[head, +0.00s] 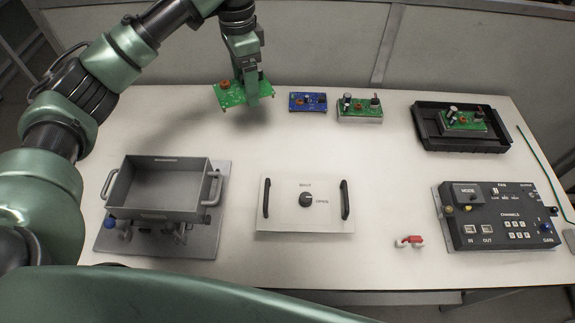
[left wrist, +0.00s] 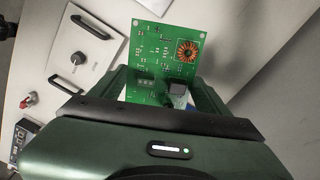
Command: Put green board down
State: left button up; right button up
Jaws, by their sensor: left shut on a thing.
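A green board (head: 231,94) with a copper-coloured coil is held by my left gripper (head: 253,98) near the back of the table, left of a blue board. A shadow lies on the table below it, so it looks a little above the surface. The left wrist view shows the green board (left wrist: 153,62) between my left fingers, its coil at the upper right. My right gripper is not seen in either view.
A blue board (head: 308,102) and another green board (head: 360,112) on a grey block stand to the right. A black tray (head: 425,131) holds a third green board (head: 462,121). A grey bin (head: 155,206), white panel (head: 283,211) and control box (head: 500,213) stand nearer. The left-back table is clear.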

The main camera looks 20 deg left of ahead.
aim_at(249, 139)
pick_arm(q)
jog(key=w+a+m, duration=0.1)
jog(key=m, duration=0.1)
jog(key=w+a+m+b, duration=0.1)
jog(key=w, duration=0.1)
jog(key=shift+a+f+m, duration=0.25)
jog(key=shift+f+m, duration=0.15)
jog(key=shift+m, duration=0.7)
jog(key=f, duration=1.3)
jog(key=f+p, duration=0.1)
jog(key=f, duration=0.6)
jog(key=shift+w+a+f, duration=0.15)
jog(key=shift+w+a, duration=0.15)
jog(key=shift+a, duration=0.1)
jog(key=o, duration=1.4)
jog(key=shift+f, duration=0.1)
notch_tip(249, 139, up, 12)
jog(key=shift+r+b, duration=0.2)
jog(key=shift+b, duration=0.15)
